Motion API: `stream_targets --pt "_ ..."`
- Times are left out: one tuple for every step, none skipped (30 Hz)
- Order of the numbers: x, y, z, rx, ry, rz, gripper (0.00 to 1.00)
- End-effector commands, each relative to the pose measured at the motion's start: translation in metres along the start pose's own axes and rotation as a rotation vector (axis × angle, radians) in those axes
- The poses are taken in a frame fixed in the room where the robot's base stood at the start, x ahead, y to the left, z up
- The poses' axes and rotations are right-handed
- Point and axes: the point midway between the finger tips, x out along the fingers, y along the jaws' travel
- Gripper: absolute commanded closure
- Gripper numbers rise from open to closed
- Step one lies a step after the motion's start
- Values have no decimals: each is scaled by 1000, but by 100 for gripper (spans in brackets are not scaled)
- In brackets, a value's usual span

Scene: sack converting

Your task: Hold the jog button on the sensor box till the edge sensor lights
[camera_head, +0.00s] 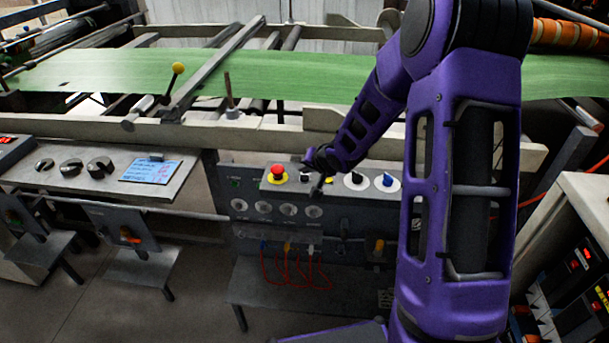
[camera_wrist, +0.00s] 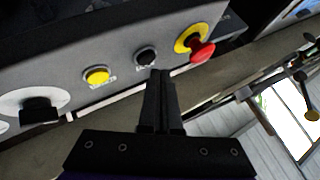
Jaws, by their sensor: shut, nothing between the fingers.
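The sensor box (camera_head: 270,183) is a grey panel with a row of controls below the green web. It carries a red mushroom button (camera_head: 277,173) on yellow, a small black button (camera_wrist: 146,55) and a small yellow button (camera_wrist: 97,75). The labels are too small to read, so I cannot tell which is the jog button. My gripper (camera_wrist: 161,73) is shut and empty, its tips just beside the black button in the wrist view. Whether they touch it, I cannot tell. In the head view my gripper (camera_head: 318,188) partly covers the buttons. I cannot make out the edge sensor.
A black knob (camera_head: 356,180) and a blue knob (camera_head: 387,181) sit right of the buttons. The green web (camera_head: 270,76) runs across behind, over rollers and bars. Red cables (camera_head: 290,270) hang below the box. A cabinet (camera_head: 585,205) stands at the right.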

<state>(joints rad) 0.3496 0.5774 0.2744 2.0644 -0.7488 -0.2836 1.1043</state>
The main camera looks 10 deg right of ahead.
Motion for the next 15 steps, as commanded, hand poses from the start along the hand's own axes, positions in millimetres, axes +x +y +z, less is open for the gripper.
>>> stream_targets --pt "0 0 0 0 0 0 100" --pt "0 0 0 0 0 0 100" --pt "0 0 0 0 0 0 100" --pt "0 0 0 0 0 0 100" --pt "0 0 0 0 0 0 100" --pt "-1 -1 -1 0 0 0 100" --pt "-2 -1 -2 0 0 0 100" --pt "-3 -2 -2 0 0 0 100" --pt "-5 -4 -4 0 0 0 100" --pt "-7 -5 -6 0 0 0 100" --pt "-9 -7 -7 0 1 0 100" --pt "-12 -9 -9 0 0 0 100" --pt "-14 -11 -11 0 0 0 100" --pt "-17 -12 -12 0 0 0 100" --pt "-19 -14 -14 0 0 0 100"
